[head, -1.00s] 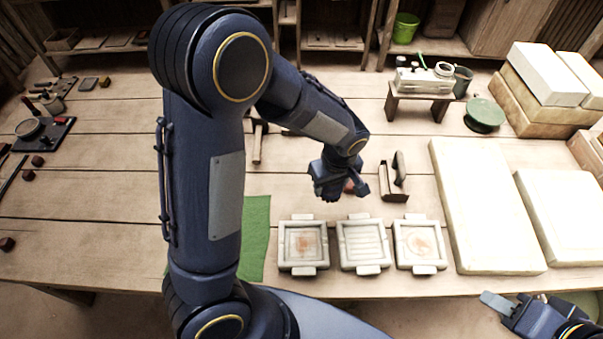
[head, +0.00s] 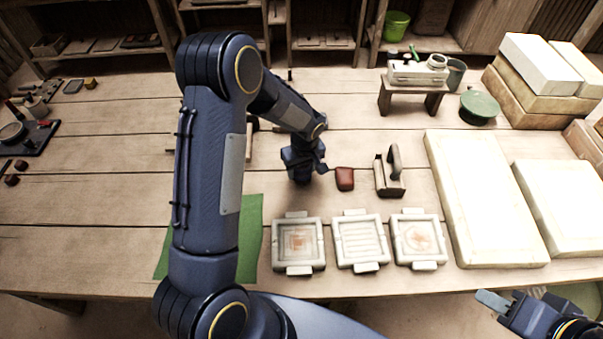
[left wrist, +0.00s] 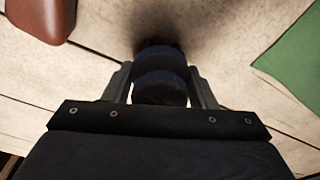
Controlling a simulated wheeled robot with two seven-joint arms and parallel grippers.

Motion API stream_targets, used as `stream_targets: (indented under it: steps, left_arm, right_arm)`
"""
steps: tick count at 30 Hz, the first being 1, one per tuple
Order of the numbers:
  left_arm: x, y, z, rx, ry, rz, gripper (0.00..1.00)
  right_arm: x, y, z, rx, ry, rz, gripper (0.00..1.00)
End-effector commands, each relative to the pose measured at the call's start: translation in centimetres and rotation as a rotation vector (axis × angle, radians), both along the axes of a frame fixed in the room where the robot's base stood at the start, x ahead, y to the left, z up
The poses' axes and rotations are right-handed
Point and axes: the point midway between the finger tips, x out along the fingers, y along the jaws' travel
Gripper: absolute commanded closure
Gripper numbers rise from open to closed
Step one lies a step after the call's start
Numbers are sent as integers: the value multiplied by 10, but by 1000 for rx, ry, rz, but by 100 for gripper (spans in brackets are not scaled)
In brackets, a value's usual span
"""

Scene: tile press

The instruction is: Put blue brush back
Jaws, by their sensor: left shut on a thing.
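My left gripper (head: 303,172) is low over the middle of the table, left of a red-brown block and behind the green mat (head: 251,235). In the left wrist view its two fingers are shut on a dark, rounded blue thing, the blue brush (left wrist: 160,88). The brush's lower end is in shadow, and I cannot tell whether it touches the table. In the head view the gripper hides the brush. My right gripper (head: 495,302) is at the bottom right, off the table's front edge; its jaw opening does not show clearly.
The red-brown block (head: 345,179) lies just right of my left gripper. Three pale tile moulds (head: 298,268) line the front. Large pale slabs (head: 475,200) fill the right. Bare planks lie behind the gripper.

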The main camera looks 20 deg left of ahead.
Motion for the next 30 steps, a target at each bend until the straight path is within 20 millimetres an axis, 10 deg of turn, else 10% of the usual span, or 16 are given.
stream_targets:
  steps: [14, 15, 19, 30]
  left_arm:
    - [0, 0, -17, 0, 0, 0, 67]
    - [0, 0, -15, 1, 1, 1, 45]
    - [0, 0, -15, 1, 1, 1, 28]
    - [0, 0, -9, 1, 1, 1, 27]
  right_arm:
    - [0, 0, -13, 0, 0, 0, 64]
    - [0, 0, -11, 0, 1, 0, 64]
    - [0, 0, -11, 0, 0, 0, 64]
    - [0, 0, -5, 0, 1, 0, 64]
